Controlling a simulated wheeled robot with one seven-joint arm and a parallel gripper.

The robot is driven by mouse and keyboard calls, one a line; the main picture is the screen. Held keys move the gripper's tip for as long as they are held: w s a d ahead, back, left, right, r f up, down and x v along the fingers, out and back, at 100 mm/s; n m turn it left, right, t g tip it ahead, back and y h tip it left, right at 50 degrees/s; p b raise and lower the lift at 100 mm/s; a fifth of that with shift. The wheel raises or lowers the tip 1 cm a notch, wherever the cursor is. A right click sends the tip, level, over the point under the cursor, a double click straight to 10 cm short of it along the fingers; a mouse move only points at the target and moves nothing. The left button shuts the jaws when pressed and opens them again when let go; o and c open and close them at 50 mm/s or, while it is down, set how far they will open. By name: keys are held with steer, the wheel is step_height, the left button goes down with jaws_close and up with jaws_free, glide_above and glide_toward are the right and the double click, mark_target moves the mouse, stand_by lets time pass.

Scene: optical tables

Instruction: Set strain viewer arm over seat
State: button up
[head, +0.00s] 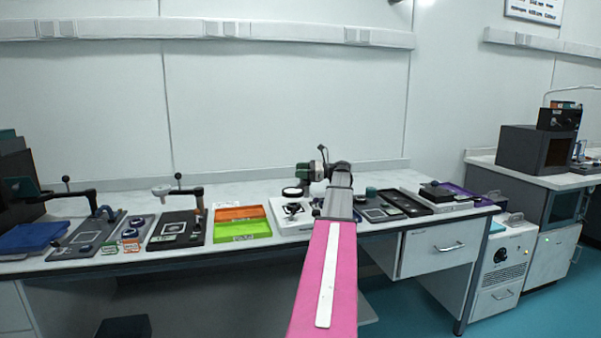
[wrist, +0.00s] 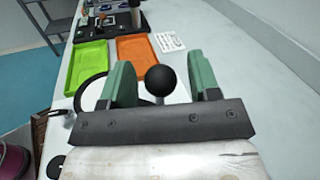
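What looks like the strain viewer, a white base (head: 285,228) with a dark-rimmed round ring (head: 292,191) above it, stands right of the coloured trays. A dark patch (head: 294,209), perhaps the seat, shows on the base below the ring. In the wrist view the ring (wrist: 88,94) is partly hidden behind the left finger. My gripper (wrist: 162,82) is open, its green fingers apart. A black ball knob (wrist: 160,80) appears between them, with a visible gap on each side. In the head view my gripper (head: 304,173) is above the viewer, and the knob cannot be made out.
An orange tray (head: 240,213) and a green tray (head: 243,231) lie left of the viewer. Further left are two dark stations (head: 176,230) (head: 86,240) with knobbed arms, and a blue tray (head: 30,238). Dark trays (head: 405,203) lie to the right. A wall closes the bench's back.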

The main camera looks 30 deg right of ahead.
steer(key=v, duration=1.1)
stand_by(0.5)
